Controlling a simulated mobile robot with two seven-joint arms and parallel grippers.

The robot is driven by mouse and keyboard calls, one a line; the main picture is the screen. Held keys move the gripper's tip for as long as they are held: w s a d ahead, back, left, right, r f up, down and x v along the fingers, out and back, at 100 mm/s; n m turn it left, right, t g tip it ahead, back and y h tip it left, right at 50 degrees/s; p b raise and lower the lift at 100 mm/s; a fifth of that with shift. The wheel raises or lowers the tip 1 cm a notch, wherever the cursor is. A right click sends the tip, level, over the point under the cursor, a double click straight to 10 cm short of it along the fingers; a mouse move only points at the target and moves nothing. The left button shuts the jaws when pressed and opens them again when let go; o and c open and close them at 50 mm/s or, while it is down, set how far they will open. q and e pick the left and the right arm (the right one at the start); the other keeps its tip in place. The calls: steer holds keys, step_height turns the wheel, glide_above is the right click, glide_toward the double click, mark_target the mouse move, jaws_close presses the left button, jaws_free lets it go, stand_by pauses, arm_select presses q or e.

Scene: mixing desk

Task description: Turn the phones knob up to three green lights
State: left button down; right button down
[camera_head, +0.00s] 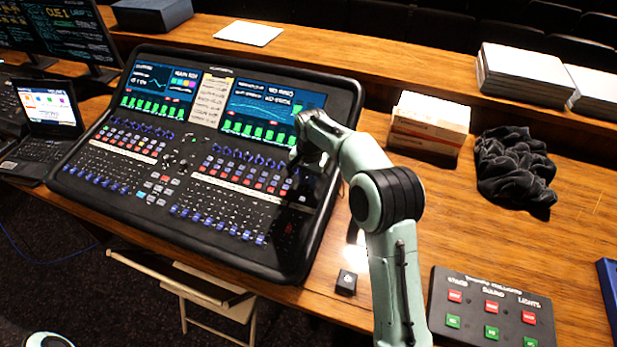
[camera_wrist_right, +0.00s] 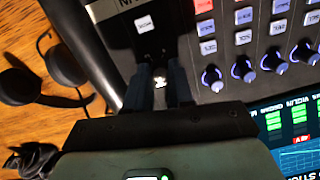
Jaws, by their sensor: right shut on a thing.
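The mixing desk (camera_head: 190,200) lies on the wooden table, with rows of knobs, buttons and faders below its screens. My right gripper (camera_head: 303,166) reaches down onto the desk's right side. In the right wrist view, its two dark fingers (camera_wrist_right: 160,82) are shut on a small knob at the panel's edge. Only a small bright patch of the knob (camera_wrist_right: 160,80) shows between the fingers. A white square button (camera_wrist_right: 144,24) sits just beyond the fingertips. I cannot make out any green lights for this knob. My left gripper is not in view.
Purple-ringed knobs (camera_wrist_right: 243,68) stand close beside the fingers. Black headphones (camera_wrist_right: 62,62) lie off the desk's edge. A box of paper (camera_head: 430,122), a black cloth (camera_head: 513,168) and a button panel (camera_head: 492,308) are on the table to the right.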

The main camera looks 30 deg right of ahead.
stand_by(0.3)
steer(key=c, duration=1)
jaws_free()
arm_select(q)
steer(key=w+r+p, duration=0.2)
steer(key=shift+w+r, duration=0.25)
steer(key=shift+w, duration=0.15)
arm_select(e)
steer(key=r, duration=0.9)
steer(key=s+r, duration=0.1)
steer(key=r, duration=0.3)
steer(key=shift+r, duration=0.2)
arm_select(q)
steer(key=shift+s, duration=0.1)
arm_select(e)
steer(key=shift+f, duration=0.1)
